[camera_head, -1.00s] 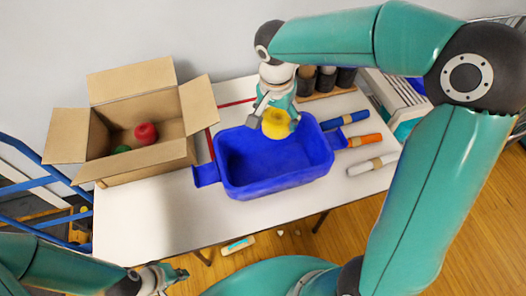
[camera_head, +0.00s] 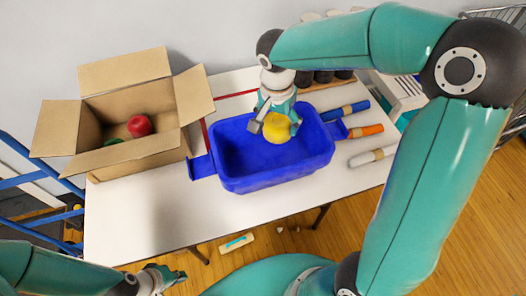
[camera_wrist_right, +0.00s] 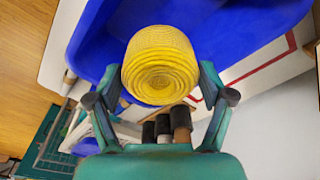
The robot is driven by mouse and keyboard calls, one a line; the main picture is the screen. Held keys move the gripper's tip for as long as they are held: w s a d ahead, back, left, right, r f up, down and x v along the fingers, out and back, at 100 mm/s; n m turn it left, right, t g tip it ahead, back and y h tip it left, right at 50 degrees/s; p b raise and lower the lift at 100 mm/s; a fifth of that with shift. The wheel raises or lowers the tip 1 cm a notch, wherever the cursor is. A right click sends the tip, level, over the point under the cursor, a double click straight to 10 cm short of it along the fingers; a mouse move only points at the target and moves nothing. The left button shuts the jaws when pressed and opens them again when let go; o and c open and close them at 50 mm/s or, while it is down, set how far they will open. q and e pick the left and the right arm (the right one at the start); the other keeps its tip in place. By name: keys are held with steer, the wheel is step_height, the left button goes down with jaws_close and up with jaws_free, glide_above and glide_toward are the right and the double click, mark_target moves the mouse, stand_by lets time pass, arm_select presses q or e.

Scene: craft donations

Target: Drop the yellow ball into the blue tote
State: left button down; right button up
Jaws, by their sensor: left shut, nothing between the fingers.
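The yellow ball (camera_head: 277,127) is held between the fingers of my right gripper (camera_head: 276,122), over the right part of the blue tote (camera_head: 265,180). In the right wrist view the ball (camera_wrist_right: 160,66) looks like a wound yarn ball, with a finger on each side and the blue tote (camera_wrist_right: 225,35) behind it. I cannot tell exactly how high it is above the tote floor. The tote stands on the white table and the visible part of its inside is empty. My left gripper (camera_head: 168,277) is shut and empty at the lower left, in front of the table.
A cardboard box (camera_head: 140,160) with open flaps holds a red ball (camera_head: 139,125) and a green thing (camera_head: 113,142). Blue (camera_head: 347,111), orange (camera_head: 366,131) and white (camera_head: 372,156) rolls lie right of the tote. Dark cylinders stand behind. The table's front left (camera_head: 140,220) is clear.

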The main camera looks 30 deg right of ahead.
steer(key=shift+o, duration=1.2)
step_height(320, 180, up, 12)
steer(key=a, duration=0.1)
steer(key=shift+s+a, duration=0.15)
steer(key=shift+s, duration=0.2)
steer(key=shift+f, duration=0.1)
